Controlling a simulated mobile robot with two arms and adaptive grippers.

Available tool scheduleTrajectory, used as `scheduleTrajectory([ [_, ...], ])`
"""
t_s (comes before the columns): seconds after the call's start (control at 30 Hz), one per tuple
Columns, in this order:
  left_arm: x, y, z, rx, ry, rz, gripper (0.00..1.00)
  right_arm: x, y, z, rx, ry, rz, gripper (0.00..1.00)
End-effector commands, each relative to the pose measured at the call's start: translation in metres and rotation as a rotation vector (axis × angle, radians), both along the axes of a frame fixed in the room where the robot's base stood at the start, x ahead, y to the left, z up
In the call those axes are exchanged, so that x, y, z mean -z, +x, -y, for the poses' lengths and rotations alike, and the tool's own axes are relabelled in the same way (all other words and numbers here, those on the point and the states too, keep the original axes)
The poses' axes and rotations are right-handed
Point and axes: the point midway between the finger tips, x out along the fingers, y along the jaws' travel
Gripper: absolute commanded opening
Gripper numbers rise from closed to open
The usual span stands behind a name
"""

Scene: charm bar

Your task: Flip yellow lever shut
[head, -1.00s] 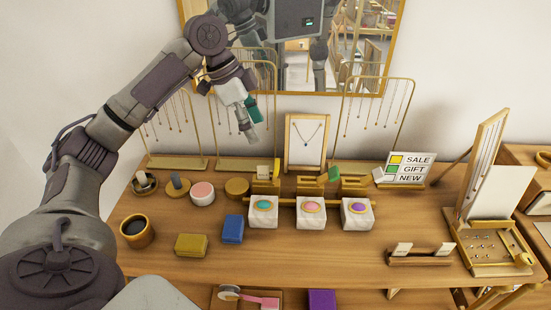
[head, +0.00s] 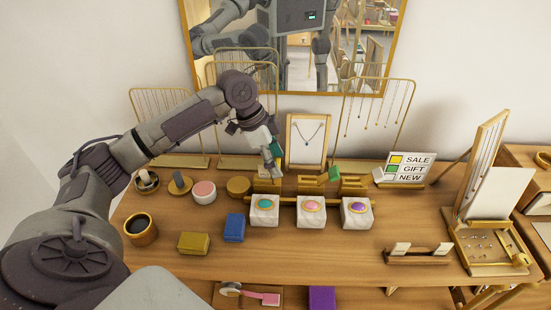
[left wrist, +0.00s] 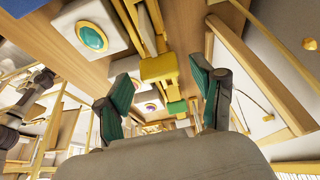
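The yellow lever (left wrist: 158,67) shows in the left wrist view as a yellow block on a gold base, between my open fingers and a little beyond them. In the head view my left gripper (head: 274,166) hangs over the left end of the lever row and mostly hides this lever. In the left wrist view my left gripper (left wrist: 163,88) has its two green-padded fingers spread, with nothing held. I cannot tell whether a finger touches the lever. A green lever (head: 334,174) stands raised farther right and also shows in the wrist view (left wrist: 177,107). My right gripper is not in view.
White blocks with a teal stone (head: 264,204), a pink stone (head: 312,206) and a purple stone (head: 357,208) stand in front of the levers. A necklace frame (head: 307,143) stands close behind. A mirror (head: 388,60) hangs on the wall.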

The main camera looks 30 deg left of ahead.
Motion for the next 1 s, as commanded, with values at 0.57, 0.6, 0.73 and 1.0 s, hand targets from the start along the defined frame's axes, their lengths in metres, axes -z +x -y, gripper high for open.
scheduleTrajectory([
  [0.57,0.0005,-0.0041,-0.0054,-0.002,-0.062,0.032,0.09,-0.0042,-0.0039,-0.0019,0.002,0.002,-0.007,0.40],
  [0.6,0.0010,-0.0047,-0.0068,-0.003,-0.081,0.044,0.09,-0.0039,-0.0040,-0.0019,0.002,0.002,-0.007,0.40],
  [0.73,0.0008,-0.0060,-0.0090,-0.002,-0.124,0.073,0.09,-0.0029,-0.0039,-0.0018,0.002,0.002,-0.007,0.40],
  [1.0,-0.0001,-0.0055,-0.0092,0.000,-0.132,0.081,0.09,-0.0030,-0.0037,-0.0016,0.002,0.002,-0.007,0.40],
])
